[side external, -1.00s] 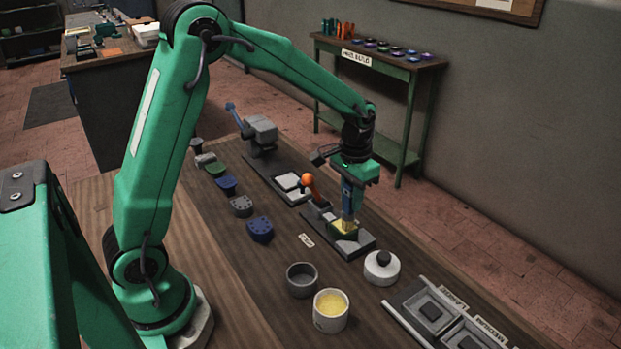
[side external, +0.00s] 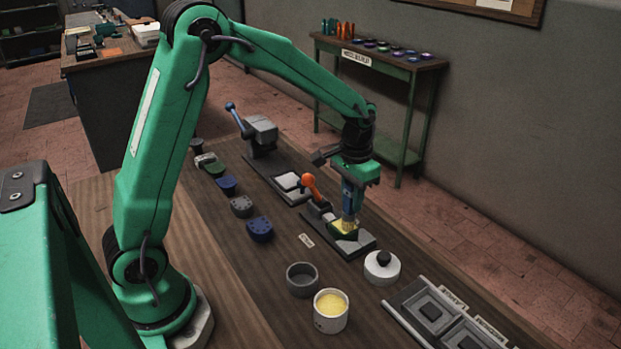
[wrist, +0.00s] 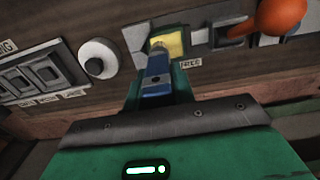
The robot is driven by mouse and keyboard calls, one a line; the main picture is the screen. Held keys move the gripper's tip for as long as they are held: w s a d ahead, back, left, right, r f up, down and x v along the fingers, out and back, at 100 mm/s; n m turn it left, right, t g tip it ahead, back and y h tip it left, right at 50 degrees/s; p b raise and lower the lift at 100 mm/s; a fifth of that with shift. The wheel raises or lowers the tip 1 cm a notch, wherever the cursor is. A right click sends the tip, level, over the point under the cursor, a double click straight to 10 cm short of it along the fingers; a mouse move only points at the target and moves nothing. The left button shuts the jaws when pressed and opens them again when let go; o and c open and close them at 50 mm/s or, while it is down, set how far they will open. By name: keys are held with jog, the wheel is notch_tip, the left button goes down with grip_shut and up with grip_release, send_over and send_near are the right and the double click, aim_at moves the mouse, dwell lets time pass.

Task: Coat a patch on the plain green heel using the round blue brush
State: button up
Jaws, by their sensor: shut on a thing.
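My gripper (side external: 352,187) is shut on the blue brush (side external: 349,201), which points down. The brush's bristles are at the top of a green heel (side external: 335,230) in a dark fixture with an orange-handled clamp (side external: 310,186). In the wrist view, the blue brush (wrist: 157,87) reaches up to the heel, whose top shows a yellow patch (wrist: 170,42) with green at its edge. The bristles overlap the patch, and I cannot tell how firmly they touch. The brush hides part of the heel.
An open pot of yellow paste (side external: 331,309), an empty grey cup (side external: 302,279) and a white lid with a black knob (side external: 382,267) stand in front. Labelled trays (side external: 432,312) lie at front right. Several other heels (side external: 241,206) line the left side. A blue-handled press (side external: 259,134) stands behind.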

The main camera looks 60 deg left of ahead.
jog(key=shift+d, duration=0.9)
notch_tip(320, 180, up, 8)
jog(key=shift+d, duration=0.1)
